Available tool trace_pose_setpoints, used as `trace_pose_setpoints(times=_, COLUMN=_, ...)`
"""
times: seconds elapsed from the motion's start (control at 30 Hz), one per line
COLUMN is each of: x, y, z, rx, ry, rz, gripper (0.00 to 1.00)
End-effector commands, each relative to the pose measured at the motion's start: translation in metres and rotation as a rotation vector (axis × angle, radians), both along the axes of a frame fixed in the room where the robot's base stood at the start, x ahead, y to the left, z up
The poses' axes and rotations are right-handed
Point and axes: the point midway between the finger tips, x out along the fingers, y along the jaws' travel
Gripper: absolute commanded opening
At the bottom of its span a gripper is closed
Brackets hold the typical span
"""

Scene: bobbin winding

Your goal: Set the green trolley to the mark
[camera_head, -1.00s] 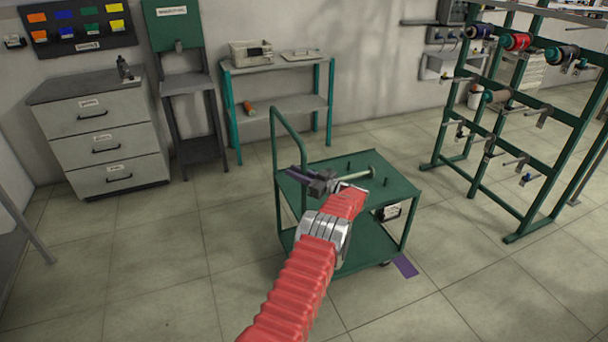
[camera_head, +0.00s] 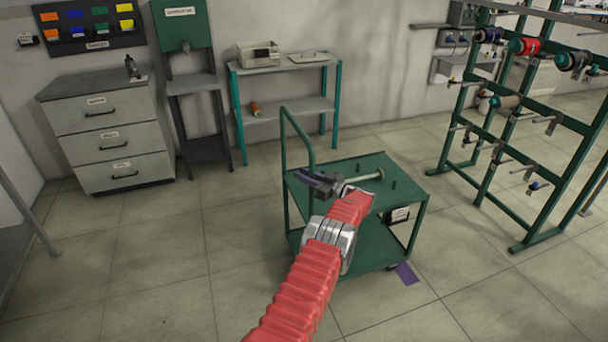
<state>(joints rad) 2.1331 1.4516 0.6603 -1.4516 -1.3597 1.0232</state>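The green trolley (camera_head: 346,174) stands on the tiled floor in the middle, with a top deck, a lower deck (camera_head: 375,246) and a tall green handle (camera_head: 299,126) at its left end. A purple mark (camera_head: 407,274) lies flat on the floor at the trolley's front right foot, mostly uncovered. My gripper (camera_head: 318,181), dark, at the end of my red-sleeved arm, is at the left part of the top deck near the handle's right upright. Its fingers are small and dark, so whether they close on the handle is not clear.
A pale spool (camera_head: 363,177) and short dark pegs are on the trolley top. A green rack (camera_head: 500,170) with bobbins stands to the right. A teal-legged shelf (camera_head: 285,105) and a grey drawer cabinet (camera_head: 110,140) stand behind. The front floor is clear.

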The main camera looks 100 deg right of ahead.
Motion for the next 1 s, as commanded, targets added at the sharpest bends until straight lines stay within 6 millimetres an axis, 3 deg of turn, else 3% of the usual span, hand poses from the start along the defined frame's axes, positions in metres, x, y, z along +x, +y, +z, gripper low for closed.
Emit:
trace_pose_setpoints(times=0.23, x=-0.001, y=0.0, z=0.001, rx=-0.003, ry=-0.003, rz=0.0, gripper=0.37)
trace_pose_setpoints(times=0.57, x=-0.004, y=0.003, z=0.004, rx=-0.006, ry=-0.003, rz=-0.001, gripper=0.37)
trace_pose_setpoints(times=0.77, x=-0.018, y=0.016, z=0.005, rx=-0.007, ry=-0.004, rz=-0.001, gripper=0.37)
trace_pose_setpoints(times=1.0, x=-0.048, y=0.046, z=0.004, rx=-0.005, ry=-0.003, rz=-0.004, gripper=0.37)
